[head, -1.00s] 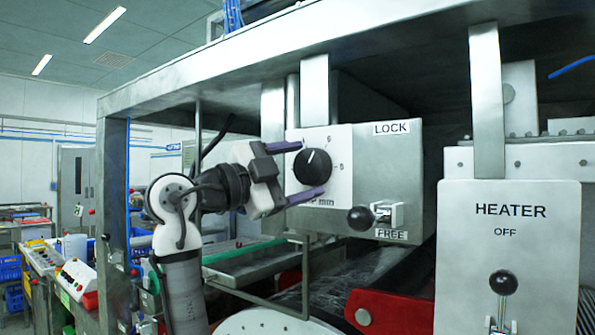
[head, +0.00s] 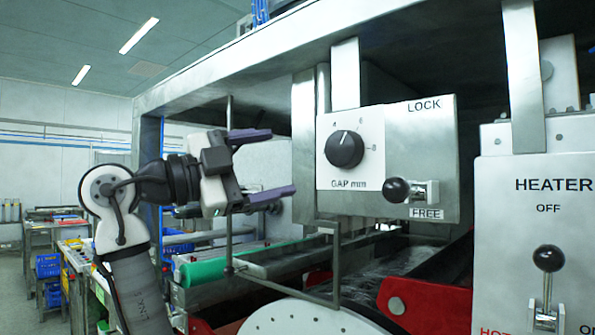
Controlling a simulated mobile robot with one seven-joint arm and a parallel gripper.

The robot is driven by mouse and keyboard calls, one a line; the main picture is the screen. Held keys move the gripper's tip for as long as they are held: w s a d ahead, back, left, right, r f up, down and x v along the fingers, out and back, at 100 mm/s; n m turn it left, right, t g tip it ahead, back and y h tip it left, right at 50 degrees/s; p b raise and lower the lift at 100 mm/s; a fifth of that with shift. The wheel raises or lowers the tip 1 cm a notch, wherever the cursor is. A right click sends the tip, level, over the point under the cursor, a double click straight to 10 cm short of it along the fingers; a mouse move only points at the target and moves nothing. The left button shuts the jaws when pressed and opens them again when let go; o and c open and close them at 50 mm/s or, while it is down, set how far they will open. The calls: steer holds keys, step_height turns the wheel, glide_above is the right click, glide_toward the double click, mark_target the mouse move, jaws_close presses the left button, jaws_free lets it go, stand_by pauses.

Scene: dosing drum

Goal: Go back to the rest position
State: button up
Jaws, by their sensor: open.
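My gripper (head: 268,166) is in the left middle of the head view, its two purple fingers spread and pointing right. It is open with nothing between the fingers. It is left of the gap panel (head: 440,140), with clear space between the fingertips and the panel. The black gap knob (head: 344,149) sits on a white dial plate marked GAP mm and is not touched. The black-balled lock lever (head: 397,190) is on the same panel, near the FREE label.
The heater panel (head: 495,235) with its black-balled lever (head: 548,258) stands at the right. A metal frame beam (head: 250,65) runs overhead. A green roll (head: 203,272), red parts (head: 425,306) and a thin metal bracket (head: 335,275) lie below.

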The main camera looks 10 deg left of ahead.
steer(key=shift+v, duration=1)
